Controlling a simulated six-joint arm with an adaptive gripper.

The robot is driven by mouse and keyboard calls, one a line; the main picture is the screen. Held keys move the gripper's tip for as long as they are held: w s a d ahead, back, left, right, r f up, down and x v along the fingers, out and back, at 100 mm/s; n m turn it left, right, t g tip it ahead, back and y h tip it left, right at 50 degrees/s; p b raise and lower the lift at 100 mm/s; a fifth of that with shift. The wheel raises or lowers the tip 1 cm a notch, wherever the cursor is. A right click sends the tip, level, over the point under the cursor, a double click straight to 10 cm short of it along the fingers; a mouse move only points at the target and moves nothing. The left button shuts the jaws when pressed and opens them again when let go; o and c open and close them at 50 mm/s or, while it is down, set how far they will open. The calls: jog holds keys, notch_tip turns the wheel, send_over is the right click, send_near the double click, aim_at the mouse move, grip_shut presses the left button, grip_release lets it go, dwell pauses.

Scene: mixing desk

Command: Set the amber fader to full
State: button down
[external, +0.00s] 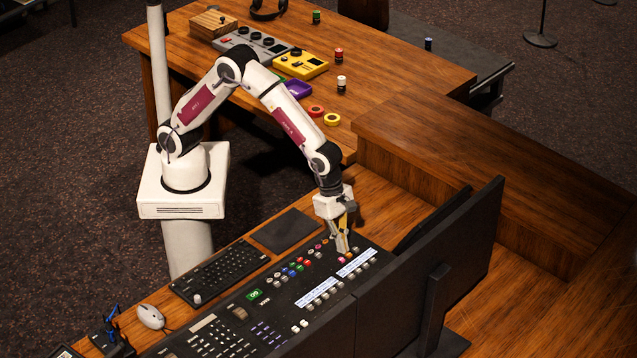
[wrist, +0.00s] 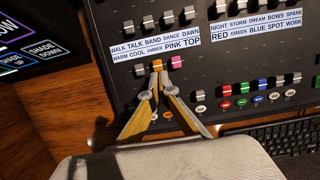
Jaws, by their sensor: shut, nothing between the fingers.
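The amber fader (wrist: 157,65) has an orange cap. In the wrist view it stands under the AMBER label on the label strip (wrist: 156,47), between a grey cap and the pink fader (wrist: 177,62). My gripper (wrist: 155,80) is shut and empty, its two fingertips together right at the near side of the amber cap. I cannot tell whether they touch it. In the external view my gripper (external: 342,249) points down at the mixing desk (external: 265,309), close to its surface. The amber cap is hard to make out there, by the fingertips.
Red, green, blue and white caps stand in a row to the right in the wrist view. A monitor (external: 434,265) rises close beside the desk. A keyboard (external: 220,272) and a dark pad (external: 286,231) lie on the other side. A mouse (external: 150,316) is farther off.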

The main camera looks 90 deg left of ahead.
aim_at(334, 248)
jog(key=shift+s+a, duration=1.05)
jog(key=shift+a, duration=0.05)
jog(key=v, duration=1)
jog(key=shift+s+a, duration=0.25)
jog(key=shift+s, duration=0.05)
jog(key=s+a+r+m+t, duration=0.1)
jog(key=s+a+r+m, duration=0.2)
jog(key=s+a+m, duration=0.4)
jog(key=s+a+r+m+t+y, duration=0.1)
jog(key=s+a+r+m, duration=0.2)
jog(key=s+a+m, duration=0.4)
jog(key=s+a+r+m+t+y, duration=0.1)
jog(key=s+a+r+m, duration=0.3)
jog(key=a+m, duration=0.9)
jog(key=shift+s+a+t, duration=0.3)
jog(key=shift+s+a, duration=1.2)
jog(key=shift+a, duration=0.05)
